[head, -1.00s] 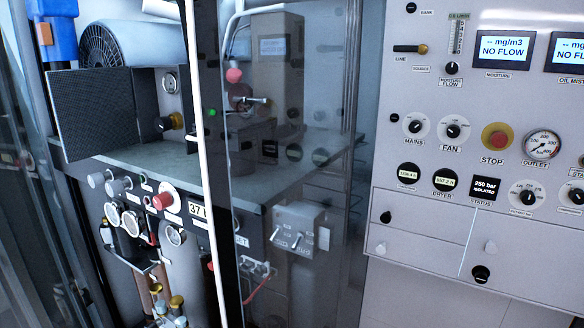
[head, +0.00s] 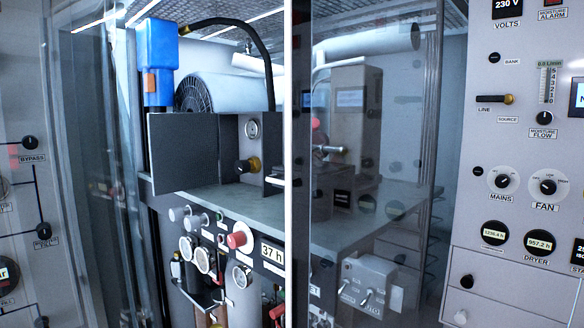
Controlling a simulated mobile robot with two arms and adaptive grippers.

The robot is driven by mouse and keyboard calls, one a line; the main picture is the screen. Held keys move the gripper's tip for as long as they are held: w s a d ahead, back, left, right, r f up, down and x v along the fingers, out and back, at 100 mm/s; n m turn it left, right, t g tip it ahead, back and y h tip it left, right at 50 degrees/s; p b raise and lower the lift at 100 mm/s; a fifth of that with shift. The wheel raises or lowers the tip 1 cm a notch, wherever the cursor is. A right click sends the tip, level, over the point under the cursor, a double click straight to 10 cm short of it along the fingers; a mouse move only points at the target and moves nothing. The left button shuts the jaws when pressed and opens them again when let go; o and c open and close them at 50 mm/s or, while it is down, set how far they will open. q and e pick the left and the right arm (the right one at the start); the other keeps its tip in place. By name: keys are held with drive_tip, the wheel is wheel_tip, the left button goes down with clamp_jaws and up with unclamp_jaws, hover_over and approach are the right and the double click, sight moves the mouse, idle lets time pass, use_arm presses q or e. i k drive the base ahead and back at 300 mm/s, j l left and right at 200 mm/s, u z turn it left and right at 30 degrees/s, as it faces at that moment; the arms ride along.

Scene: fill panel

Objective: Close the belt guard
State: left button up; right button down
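A dark grey flat panel (head: 182,150) stands upright at the left of the machine bay in the head view. It may be the belt guard, but no label on it shows. It juts out in front of a ribbed, fan-ended cylinder (head: 195,94). To its right are a recess with a small round gauge (head: 252,129) and a black-and-brass knob (head: 247,165). I cannot tell how the panel is hinged. Neither of my grippers is in view.
A transparent door with a pale vertical edge (head: 288,200) crosses the bay's middle. A blue box (head: 158,60) stands above the panel. A grey shelf (head: 240,203) lies below it. Control panels with knobs flank the bay, including the right one (head: 470,215).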

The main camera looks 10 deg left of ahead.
sight(184, 147)
drive_tip(key=i+j, duration=0.1)
drive_tip(key=j, duration=0.95)
drive_tip(key=i+j, duration=0.15)
drive_tip(key=j, duration=0.35)
